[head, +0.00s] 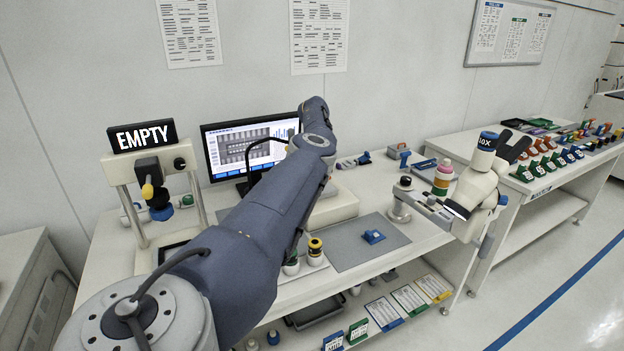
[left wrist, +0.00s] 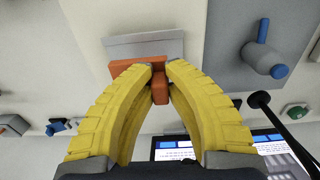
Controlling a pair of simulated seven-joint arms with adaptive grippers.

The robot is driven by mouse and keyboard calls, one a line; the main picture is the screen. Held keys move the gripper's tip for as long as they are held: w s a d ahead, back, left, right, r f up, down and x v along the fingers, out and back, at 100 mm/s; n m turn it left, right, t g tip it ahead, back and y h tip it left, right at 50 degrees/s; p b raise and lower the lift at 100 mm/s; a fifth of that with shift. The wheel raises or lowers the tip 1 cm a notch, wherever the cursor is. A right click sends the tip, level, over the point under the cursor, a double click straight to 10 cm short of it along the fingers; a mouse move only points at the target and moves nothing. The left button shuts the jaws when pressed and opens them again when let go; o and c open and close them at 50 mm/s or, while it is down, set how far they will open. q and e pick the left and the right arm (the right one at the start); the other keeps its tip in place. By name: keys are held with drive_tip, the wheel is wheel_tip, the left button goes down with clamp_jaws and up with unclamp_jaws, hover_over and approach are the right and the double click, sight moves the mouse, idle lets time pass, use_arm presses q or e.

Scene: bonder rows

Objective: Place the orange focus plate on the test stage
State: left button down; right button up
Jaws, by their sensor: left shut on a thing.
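In the left wrist view, my left gripper (left wrist: 160,78) has its yellow fingers closed on the orange focus plate (left wrist: 128,76). An orange tab sits between the fingertips, and a pale grey flat part lies directly beyond the orange. In the head view, my left arm reaches over the bench and hides its own gripper and the plate. A stand (head: 124,195) under an EMPTY sign (head: 142,135) is at the left of the bench, with a dark flat area at its base partly behind my arm. I cannot tell for sure that this is the test stage. My right gripper is not in view.
A monitor (head: 222,150) stands behind my arm. A grey mat (head: 350,255) holds a small blue part (head: 373,237). A white 10X microscope-like device (head: 475,188) stands right. Coloured parts fill the far bench.

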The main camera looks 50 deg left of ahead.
use_arm(q)
drive_tip(key=shift+f, duration=2.15)
drive_tip(key=shift+f, duration=0.2)
drive_tip(key=c, duration=1.4)
unclamp_jaws()
drive_tip(key=shift+c, duration=0.2)
drive_tip(key=shift+r, duration=0.15)
wheel_tip(320, 180, up, 12)
drive_tip(key=shift+s+r, duration=0.1)
